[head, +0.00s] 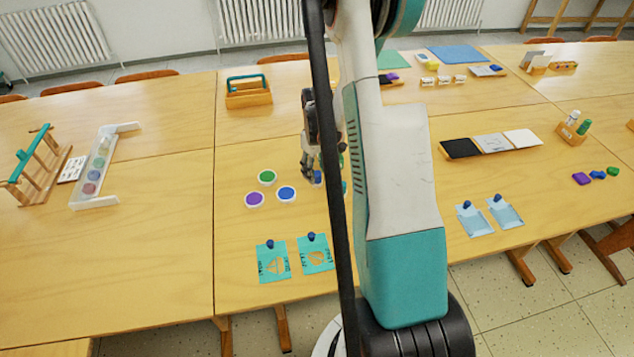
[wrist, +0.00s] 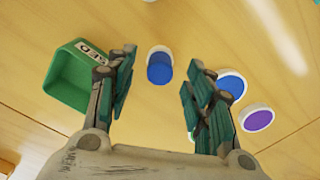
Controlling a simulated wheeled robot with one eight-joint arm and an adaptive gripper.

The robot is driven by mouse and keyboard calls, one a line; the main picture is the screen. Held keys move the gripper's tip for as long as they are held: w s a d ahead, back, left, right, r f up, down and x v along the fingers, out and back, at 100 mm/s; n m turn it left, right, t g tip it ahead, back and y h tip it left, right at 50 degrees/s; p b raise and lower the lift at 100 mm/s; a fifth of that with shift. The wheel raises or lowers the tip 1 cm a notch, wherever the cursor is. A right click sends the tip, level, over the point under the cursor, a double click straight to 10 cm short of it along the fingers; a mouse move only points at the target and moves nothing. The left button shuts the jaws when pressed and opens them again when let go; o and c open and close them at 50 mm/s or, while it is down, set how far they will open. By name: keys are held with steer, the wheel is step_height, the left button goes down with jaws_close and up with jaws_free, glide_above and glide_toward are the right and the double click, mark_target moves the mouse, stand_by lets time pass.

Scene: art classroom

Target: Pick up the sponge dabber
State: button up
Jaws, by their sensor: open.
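The likely sponge dabber (wrist: 160,69), a short blue cylinder with a white end, stands on the table between and beyond my fingertips in the wrist view. In the head view a small blue part of it (head: 318,178) shows beside my gripper (head: 309,172), mostly hidden by my arm. My gripper (wrist: 160,62) is open in the wrist view, with one finger on each side of the dabber in the picture. I see no contact, and the gap in depth is hard to judge.
A green bin (wrist: 70,85) marked USED is close to the left finger. Blue (head: 286,194), purple (head: 254,199) and green (head: 267,177) paint pots lie left of my gripper. Two teal stencil cards (head: 272,268) (head: 316,262) lie in front.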

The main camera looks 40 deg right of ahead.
mark_target(317, 173)
step_height(317, 173, down, 3)
steer(key=shift+r+b, duration=0.2)
steer(key=shift+b, duration=0.1)
steer(key=shift+c, duration=0.3)
steer(key=c, duration=1)
steer(key=shift+o, duration=0.2)
steer(key=shift+r, duration=0.15)
step_height(317, 173, up, 20)
steer(key=p, duration=0.6)
